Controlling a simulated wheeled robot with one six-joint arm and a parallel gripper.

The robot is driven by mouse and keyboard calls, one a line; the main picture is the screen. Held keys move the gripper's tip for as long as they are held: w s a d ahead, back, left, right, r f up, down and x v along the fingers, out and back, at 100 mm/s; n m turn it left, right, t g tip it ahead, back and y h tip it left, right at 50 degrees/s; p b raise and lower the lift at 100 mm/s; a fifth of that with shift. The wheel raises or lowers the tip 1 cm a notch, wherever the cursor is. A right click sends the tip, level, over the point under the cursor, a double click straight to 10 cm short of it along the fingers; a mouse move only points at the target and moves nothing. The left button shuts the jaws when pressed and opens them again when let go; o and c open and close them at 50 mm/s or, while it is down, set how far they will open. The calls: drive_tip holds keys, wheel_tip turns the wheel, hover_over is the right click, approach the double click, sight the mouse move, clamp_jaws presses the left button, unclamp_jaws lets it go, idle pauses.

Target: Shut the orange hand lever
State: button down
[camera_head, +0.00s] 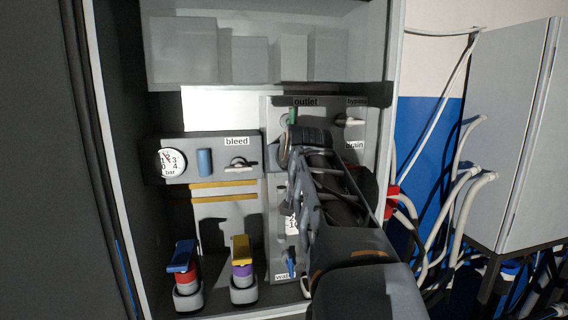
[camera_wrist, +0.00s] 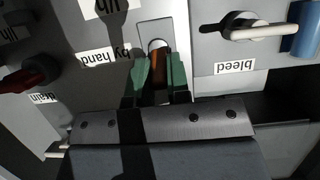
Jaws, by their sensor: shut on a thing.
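The orange hand lever (camera_wrist: 158,70) shows in the wrist view, in front of a pale plate with a round fitting, beside an upside-down "by hand" label. My gripper (camera_wrist: 160,76) has its two green fingers on either side of the lever and is shut on it. Only a narrow orange strip shows between the fingers. In the head view my arm covers the lever and the gripper tips, so the lever's full angle cannot be told.
A bleed valve with a pale handle (camera_wrist: 262,32) and a dark red handle (camera_wrist: 32,74) flank the lever in the wrist view. In the head view, a pressure gauge (camera_head: 171,162), a blue-topped part (camera_head: 182,256) and a yellow-topped part (camera_head: 241,250) stand left of my arm.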

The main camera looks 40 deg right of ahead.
drive_tip(key=shift+s+f+t+h+b, duration=0.1)
drive_tip(key=shift+f+t+h+b, duration=0.4)
drive_tip(key=shift+b, duration=2.25)
wheel_tip(320, 180, down, 3)
drive_tip(key=t+h+b, duration=0.1)
drive_tip(key=t+b, duration=0.2)
drive_tip(key=b, duration=0.9)
drive_tip(key=t+h+b, duration=0.2)
drive_tip(key=t+b, duration=0.2)
drive_tip(key=b, duration=0.7)
drive_tip(key=shift+t+b, duration=0.3)
drive_tip(key=shift+b, duration=0.1)
drive_tip(key=shift+r+b, duration=0.2)
drive_tip(key=shift+b, duration=0.2)
drive_tip(key=c, duration=1.1)
unclamp_jaws()
